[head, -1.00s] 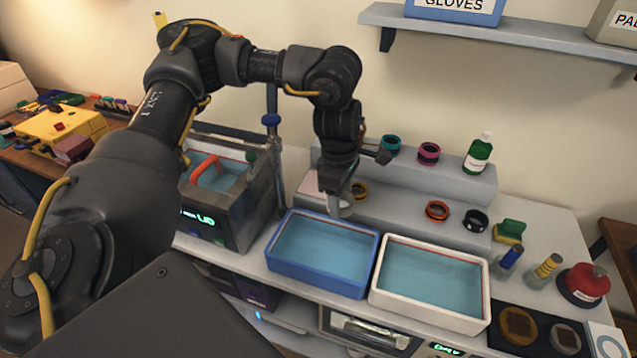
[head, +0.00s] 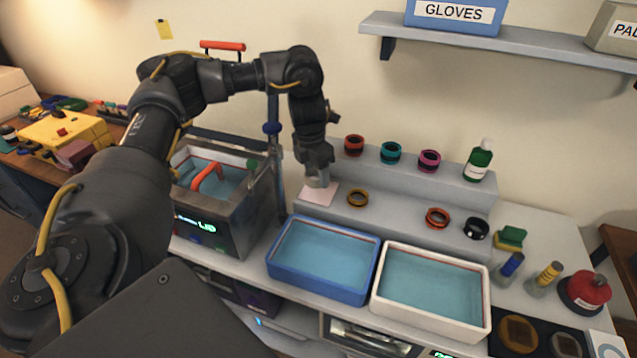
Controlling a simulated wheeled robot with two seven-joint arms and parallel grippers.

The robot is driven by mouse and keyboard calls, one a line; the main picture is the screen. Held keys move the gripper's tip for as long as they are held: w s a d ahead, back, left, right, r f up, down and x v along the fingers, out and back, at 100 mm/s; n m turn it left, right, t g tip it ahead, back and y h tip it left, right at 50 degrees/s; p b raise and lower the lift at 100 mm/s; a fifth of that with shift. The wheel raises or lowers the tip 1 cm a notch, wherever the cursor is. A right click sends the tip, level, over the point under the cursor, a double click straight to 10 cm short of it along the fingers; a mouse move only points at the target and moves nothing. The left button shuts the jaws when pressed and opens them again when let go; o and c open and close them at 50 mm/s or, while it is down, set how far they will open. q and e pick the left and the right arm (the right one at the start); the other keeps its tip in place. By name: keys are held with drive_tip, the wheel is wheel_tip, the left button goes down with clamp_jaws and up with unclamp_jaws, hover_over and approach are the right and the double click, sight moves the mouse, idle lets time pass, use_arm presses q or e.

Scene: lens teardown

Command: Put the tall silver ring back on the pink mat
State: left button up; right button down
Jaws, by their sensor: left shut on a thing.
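The tall silver ring (head: 318,181) is held at the tip of my left gripper (head: 316,174), which is pointing down and shut on it. The gripper hides part of the ring. The ring overlaps the back part of the pink mat (head: 318,195) in the head view. The pink mat lies at the left end of the lower step of the grey rack. I cannot tell whether the ring touches the mat or hangs just above it. My right gripper is not in view.
Red, teal and magenta rings (head: 429,160) stand on the upper step. A blue-rimmed basin (head: 323,256) and a white basin (head: 432,287) stand in front. A metal-framed bath (head: 243,214) is at left.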

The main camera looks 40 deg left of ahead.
use_arm(q)
drive_tip(key=b, duration=0.1)
hover_over(318, 191)
wheel_tip(318, 191, down, 7)
drive_tip(key=shift+d+r, duration=0.1)
drive_tip(key=shift+w+f, duration=0.1)
drive_tip(key=shift+f, duration=0.2)
wheel_tip(318, 191, down, 2)
drive_tip(key=shift+f, duration=0.45)
drive_tip(key=shift+f, duration=0.15)
drive_tip(key=o, duration=1)
